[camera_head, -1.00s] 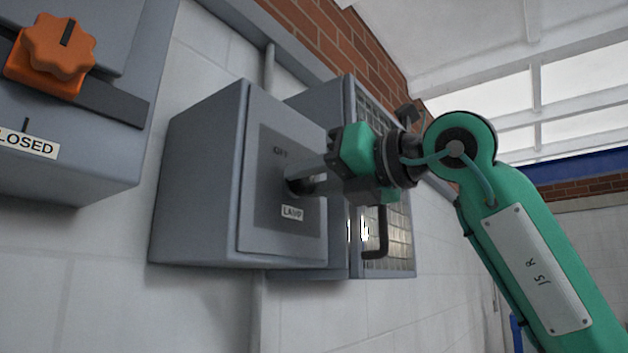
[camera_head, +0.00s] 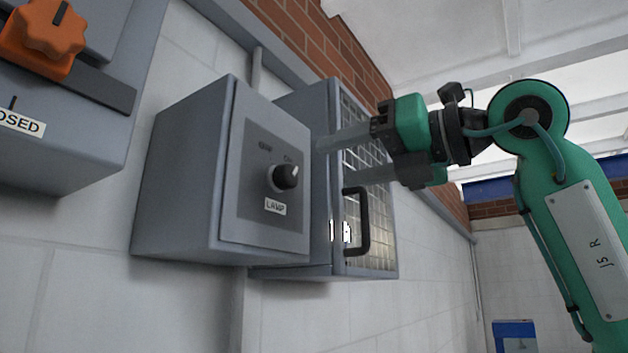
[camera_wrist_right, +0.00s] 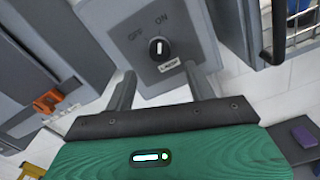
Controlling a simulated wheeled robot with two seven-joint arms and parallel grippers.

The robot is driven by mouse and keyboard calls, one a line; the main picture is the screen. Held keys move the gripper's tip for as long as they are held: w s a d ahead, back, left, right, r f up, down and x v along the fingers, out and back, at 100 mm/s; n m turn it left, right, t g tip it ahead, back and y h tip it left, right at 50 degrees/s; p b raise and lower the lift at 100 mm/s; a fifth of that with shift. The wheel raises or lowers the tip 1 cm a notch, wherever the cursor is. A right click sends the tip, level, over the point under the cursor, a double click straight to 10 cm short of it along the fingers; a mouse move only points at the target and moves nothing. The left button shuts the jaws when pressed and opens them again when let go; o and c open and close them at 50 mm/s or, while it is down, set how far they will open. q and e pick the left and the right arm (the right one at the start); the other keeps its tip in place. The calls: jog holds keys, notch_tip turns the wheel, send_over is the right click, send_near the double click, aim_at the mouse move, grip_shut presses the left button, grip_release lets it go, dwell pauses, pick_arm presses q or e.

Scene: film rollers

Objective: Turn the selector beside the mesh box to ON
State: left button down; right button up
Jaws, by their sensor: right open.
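The selector (camera_head: 285,176) is a dark round knob with a white mark on the grey LAMP box (camera_head: 180,185), with OFF and ON printed above it. Its white mark points up and right, toward ON. In the right wrist view the knob (camera_wrist_right: 159,48) also has its mark toward ON. The mesh box (camera_head: 318,235), with a mesh door and dark handle, is right of the LAMP box. My right gripper (camera_head: 332,160) is open and empty, apart from the knob and to its right in the head view. Its fingers (camera_wrist_right: 160,75) show either side below the knob in the wrist view. My left gripper is not in view.
An orange knob (camera_head: 45,40) on another grey box with a partly cut-off label is at the upper left. The dark handle (camera_head: 358,222) sticks out from the mesh door below my right gripper. White wall lies below the boxes.

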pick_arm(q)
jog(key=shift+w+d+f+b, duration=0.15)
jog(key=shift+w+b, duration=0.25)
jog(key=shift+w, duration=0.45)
pick_arm(e)
jog(key=v, duration=0.5)
jog(key=shift+s+d, duration=0.2)
